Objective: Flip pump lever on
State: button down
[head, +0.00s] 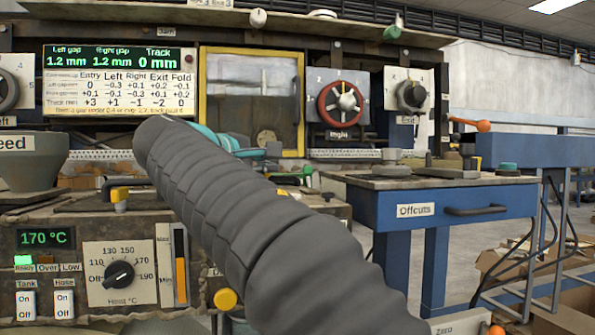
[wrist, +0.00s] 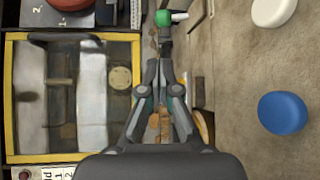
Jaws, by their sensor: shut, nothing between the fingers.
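No label reading "pump" can be made out, so I cannot tell which lever is the pump lever. An orange-tipped lever (head: 470,123) sticks out at the right of the head view, by the blue bench. In the wrist view, my gripper (wrist: 162,62) is shut and empty, pointing toward the top of the picture. A green knob (wrist: 162,18) lies just beyond its fingertips, apart or touching I cannot tell. In the head view, my grey sleeved arm hides most of the gripper; only teal parts show near its far end.
A yellow-framed window (head: 204,100) stands behind my arm. A red handwheel (head: 325,103) and a black dial (head: 411,95) are to its right. A heat knob (head: 119,273) and switches (head: 64,304) are at lower left. The Offcuts drawer (head: 455,209) is at right.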

aim_at(308, 177)
jog(key=shift+w+d, duration=0.1)
jog(key=x, duration=0.9)
jog(key=shift+w+d+f+p, duration=0.1)
jog(key=shift+w+d+p, duration=0.1)
jog(key=shift+w+p, duration=0.1)
jog(key=shift+d+f, duration=0.1)
jog(key=shift+d, duration=0.05)
jog(key=shift+s+b, duration=0.1)
jog(key=shift+b, duration=0.35)
